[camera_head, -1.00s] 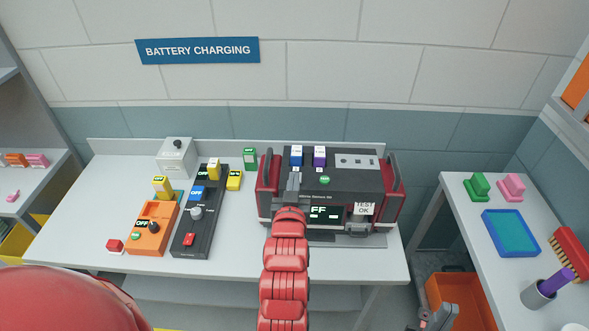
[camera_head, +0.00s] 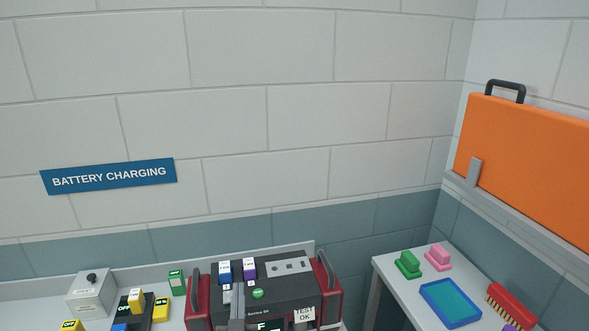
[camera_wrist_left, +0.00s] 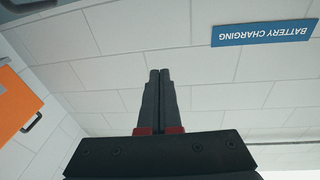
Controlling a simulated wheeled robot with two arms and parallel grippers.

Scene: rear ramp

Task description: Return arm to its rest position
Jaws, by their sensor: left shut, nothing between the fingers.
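My left gripper (camera_head: 237,297) shows only in part at the bottom of the head view, in front of the dark charger unit (camera_head: 292,285). In the left wrist view its two dark fingers (camera_wrist_left: 159,75) are pressed together with nothing between them, pointing toward the pale block wall. The red arm behind it is out of the head view. The charger has red sides, a blue block (camera_head: 224,270) and a purple block (camera_head: 249,268) on top, a green button and a "TEST OK" label. My right gripper is not in view.
Left of the charger are a grey box (camera_head: 91,294) and yellow blocks. On the right a side table holds a blue tray (camera_head: 450,302), a green block (camera_head: 408,265), a pink block (camera_head: 438,256) and a red brush (camera_head: 510,305). An orange case (camera_head: 530,160) sits above.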

